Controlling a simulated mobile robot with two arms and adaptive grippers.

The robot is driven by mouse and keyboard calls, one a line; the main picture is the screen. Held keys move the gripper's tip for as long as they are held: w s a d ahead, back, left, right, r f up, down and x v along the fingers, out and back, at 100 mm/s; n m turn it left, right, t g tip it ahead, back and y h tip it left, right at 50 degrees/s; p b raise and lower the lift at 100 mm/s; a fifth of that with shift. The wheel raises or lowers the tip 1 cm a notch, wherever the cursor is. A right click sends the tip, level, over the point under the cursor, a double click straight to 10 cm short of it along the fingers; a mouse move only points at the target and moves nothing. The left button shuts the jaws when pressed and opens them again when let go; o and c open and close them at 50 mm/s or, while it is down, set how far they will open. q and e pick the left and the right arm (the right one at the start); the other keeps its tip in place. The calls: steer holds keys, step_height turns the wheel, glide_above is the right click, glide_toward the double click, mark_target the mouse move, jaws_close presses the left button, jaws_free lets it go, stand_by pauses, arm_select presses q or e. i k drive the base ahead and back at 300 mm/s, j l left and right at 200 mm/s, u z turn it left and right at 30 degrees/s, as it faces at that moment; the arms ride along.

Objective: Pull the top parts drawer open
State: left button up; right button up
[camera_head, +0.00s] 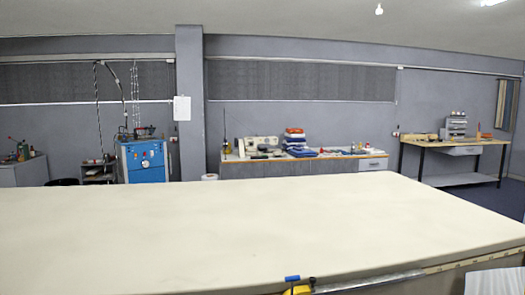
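No drawer close to me can be made out as the top parts drawer. A small grey stacked unit (456,124), which may be a parts drawer unit, stands on the wooden workbench at the far right. It is too small to tell whether any of its drawers is open. A pale drawer front (465,150) hangs under that workbench, and another drawer front (373,164) is at the right end of the back counter; both look closed. Neither of my grippers is in view.
The long cream table (220,230) fills the foreground, its top bare. A yellow and blue item (298,287) is at its near edge, partly cut off. A blue cabinet (145,162) stands back left; folded cloths (296,140) lie on the back counter.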

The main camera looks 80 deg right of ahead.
mark_target(366, 162)
steer(key=z, duration=3.15)
steer(key=i+l+z, duration=0.15)
steer(key=l+z, duration=0.35)
steer(key=l, duration=0.2)
steer(key=i+l+z, duration=0.3)
steer(key=l+z, duration=0.2)
steer(key=i+l+z, duration=0.85)
steer(key=l+z, duration=0.15)
steer(key=i+l+z, duration=0.2)
steer(key=i+z, duration=0.3)
steer(key=i, duration=0.95)
steer(key=i+u, duration=0.15)
steer(key=i, duration=0.8)
steer(key=i+u, duration=0.2)
steer(key=i, duration=0.3)
steer(key=i+u, duration=0.2)
steer(key=i, duration=0.25)
steer(key=i+l+u, duration=0.15)
steer(key=i, duration=0.35)
steer(key=i+l+u, duration=0.2)
steer(key=i, duration=0.25)
